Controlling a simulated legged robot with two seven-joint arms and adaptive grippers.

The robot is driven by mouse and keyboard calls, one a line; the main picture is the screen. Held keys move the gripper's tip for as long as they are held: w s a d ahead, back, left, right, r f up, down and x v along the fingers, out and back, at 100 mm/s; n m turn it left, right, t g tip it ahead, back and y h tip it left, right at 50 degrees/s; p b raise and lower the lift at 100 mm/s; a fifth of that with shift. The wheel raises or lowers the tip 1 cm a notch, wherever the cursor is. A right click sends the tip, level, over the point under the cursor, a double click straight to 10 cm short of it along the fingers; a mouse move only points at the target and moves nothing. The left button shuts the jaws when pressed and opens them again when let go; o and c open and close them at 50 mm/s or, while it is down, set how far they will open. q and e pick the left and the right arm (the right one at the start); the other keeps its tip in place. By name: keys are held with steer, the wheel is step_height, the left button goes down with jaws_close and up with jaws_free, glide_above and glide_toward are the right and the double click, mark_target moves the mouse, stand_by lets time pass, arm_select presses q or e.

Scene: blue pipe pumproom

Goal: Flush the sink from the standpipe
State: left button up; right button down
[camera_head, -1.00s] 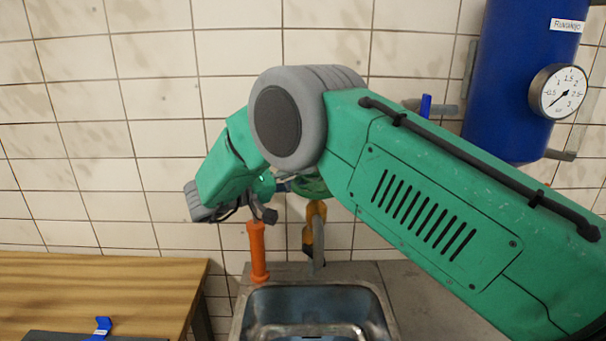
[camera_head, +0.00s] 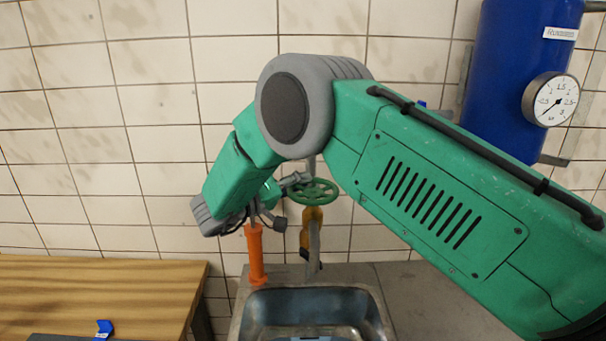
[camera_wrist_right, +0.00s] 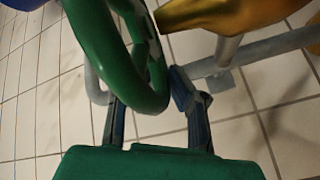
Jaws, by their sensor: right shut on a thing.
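The standpipe (camera_head: 313,245) is a grey upright pipe behind the sink, with a yellow fitting (camera_head: 312,214) and a green handwheel (camera_head: 314,192) on top. My right gripper (camera_head: 288,186) reaches the handwheel's left side; its fingers are small and partly hidden here. In the right wrist view the fingers (camera_wrist_right: 142,88) lie on either side of the green rim (camera_wrist_right: 152,96), shut on it. The yellow fitting (camera_wrist_right: 225,14) is close beside the wheel there. The steel sink (camera_head: 376,310) is at the bottom middle, its lower part cut off. My left gripper is out of view.
An orange upright cylinder (camera_head: 255,258) stands at the sink's back left, just under my right wrist. A wooden table (camera_head: 110,275) with a blue item (camera_head: 104,328) is at left. A blue tank (camera_head: 520,75) with a round gauge (camera_head: 550,100) hangs at upper right.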

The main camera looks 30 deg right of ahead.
steer(key=shift+s+a+f+n+t+p, duration=0.1)
steer(key=shift+a+n+t+p, duration=0.1)
steer(key=shift+n+t+p, duration=0.3)
steer(key=shift+s+a+n+t+p, duration=0.1)
steer(key=shift+a+n+t+p, duration=0.1)
steer(key=shift+n+t, duration=0.35)
steer(key=shift+w+f+t+y, duration=0.1)
steer(key=shift+f+t+y, duration=0.1)
steer(key=shift+t+y, duration=0.35)
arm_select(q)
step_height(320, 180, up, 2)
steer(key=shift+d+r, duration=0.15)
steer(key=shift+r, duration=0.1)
arm_select(e)
steer(key=c, duration=1.5)
jaws_free()
steer(key=shift+f, duration=0.1)
steer(key=shift+w+h, duration=0.25)
steer(key=shift+s+a+r, duration=0.15)
steer(key=shift+a+r, duration=0.05)
steer(key=shift+a, duration=0.05)
steer(key=v, duration=1.1)
steer(key=shift+a+f, duration=0.2)
steer(key=shift+a, duration=0.25)
